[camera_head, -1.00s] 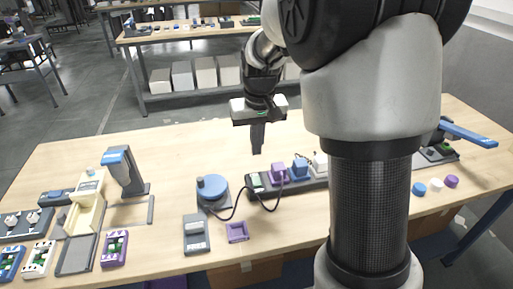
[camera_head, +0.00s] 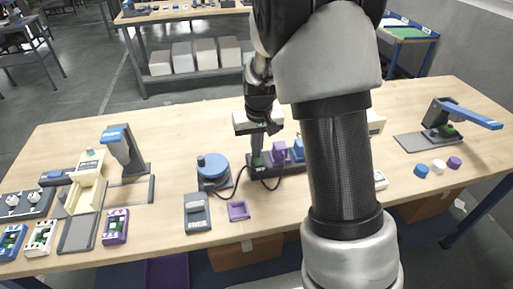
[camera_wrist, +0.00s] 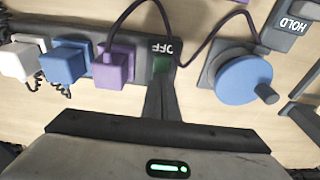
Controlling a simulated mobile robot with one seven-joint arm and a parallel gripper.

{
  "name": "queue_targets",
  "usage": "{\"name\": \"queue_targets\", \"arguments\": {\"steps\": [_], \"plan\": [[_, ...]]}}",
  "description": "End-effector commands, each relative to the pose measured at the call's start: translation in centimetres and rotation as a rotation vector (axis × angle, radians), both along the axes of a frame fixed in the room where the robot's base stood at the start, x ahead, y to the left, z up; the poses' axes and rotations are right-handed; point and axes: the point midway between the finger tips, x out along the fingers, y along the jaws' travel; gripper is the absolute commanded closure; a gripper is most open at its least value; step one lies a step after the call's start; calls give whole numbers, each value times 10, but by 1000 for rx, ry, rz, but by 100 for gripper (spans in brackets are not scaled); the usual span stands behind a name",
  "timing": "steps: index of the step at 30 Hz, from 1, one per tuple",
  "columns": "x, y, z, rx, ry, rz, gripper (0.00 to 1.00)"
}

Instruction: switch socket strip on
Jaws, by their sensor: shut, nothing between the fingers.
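The dark socket strip (camera_head: 290,167) lies on the bench near the middle. It also shows in the wrist view (camera_wrist: 108,74). A purple plug (camera_wrist: 116,65), a blue plug (camera_wrist: 68,60) and a white plug (camera_wrist: 24,58) sit in it. At its end is a green switch (camera_wrist: 162,64) beside the label "OFF", seen upside down. My gripper (camera_wrist: 162,84) is shut with nothing between the fingers, its tips right at the switch. In the head view my gripper (camera_head: 257,156) points down at the strip's left end. Whether the tips touch the switch cannot be told; they partly cover it.
A blue round knob unit (camera_head: 213,168) stands just left of the strip, with a dark cable looping near it. A grey box (camera_head: 197,212) marked "HOLD" and a purple tray (camera_head: 238,210) lie in front. My arm hides the bench right of the strip.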

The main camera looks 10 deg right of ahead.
Motion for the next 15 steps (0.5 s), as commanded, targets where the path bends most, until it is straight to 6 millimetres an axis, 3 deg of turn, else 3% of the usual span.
{"name": "queue_targets", "arguments": {"steps": [15], "plan": [[1, 0, -5, 0, 59, 1, 100]]}}
